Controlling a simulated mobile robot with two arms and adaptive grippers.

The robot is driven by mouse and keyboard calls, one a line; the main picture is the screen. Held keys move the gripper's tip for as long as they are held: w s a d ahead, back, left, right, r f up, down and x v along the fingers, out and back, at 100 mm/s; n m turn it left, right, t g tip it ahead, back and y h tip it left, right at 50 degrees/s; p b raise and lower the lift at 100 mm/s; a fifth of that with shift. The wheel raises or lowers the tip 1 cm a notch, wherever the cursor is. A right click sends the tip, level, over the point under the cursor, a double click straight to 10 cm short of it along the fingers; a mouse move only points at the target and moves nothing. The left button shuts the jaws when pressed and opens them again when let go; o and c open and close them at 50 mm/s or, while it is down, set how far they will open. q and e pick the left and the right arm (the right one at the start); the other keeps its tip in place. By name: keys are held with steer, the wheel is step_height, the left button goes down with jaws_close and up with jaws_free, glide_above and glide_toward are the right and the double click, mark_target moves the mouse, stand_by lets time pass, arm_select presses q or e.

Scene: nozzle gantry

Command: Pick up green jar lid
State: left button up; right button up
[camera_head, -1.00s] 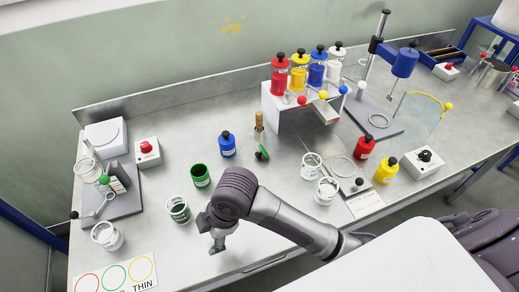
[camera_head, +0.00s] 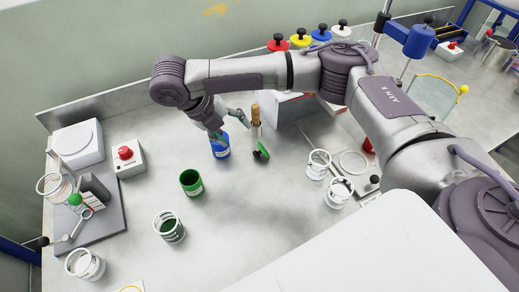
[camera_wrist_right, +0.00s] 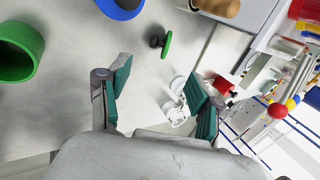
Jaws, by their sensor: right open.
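The green jar lid (camera_head: 262,152), a thin green disc with a black knob, lies tipped on the bench at the foot of a wooden-handled brush (camera_head: 256,120). In the right wrist view the lid (camera_wrist_right: 166,44) shows nearly edge-on, beyond the fingertips and roughly between their lines. My left gripper is not in view.
A blue jar (camera_head: 220,151) stands close left of the lid, and an open green jar (camera_head: 191,183) stands nearer. White-rimmed jars (camera_head: 318,165) stand to the right. The bench in front of the lid is clear. My right arm hides part of the rack behind.

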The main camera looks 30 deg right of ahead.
glide_toward(258, 152)
steer(key=shift+x, duration=1.1)
steer(key=shift+p+x, duration=0.35)
steer(key=shift+x, duration=0.5)
steer(key=x, duration=0.4)
steer(key=shift+d+p, duration=0.15)
steer(key=shift+p, duration=0.25)
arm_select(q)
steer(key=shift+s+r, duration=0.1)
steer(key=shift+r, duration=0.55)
arm_select(e)
steer(key=c, duration=0.8)
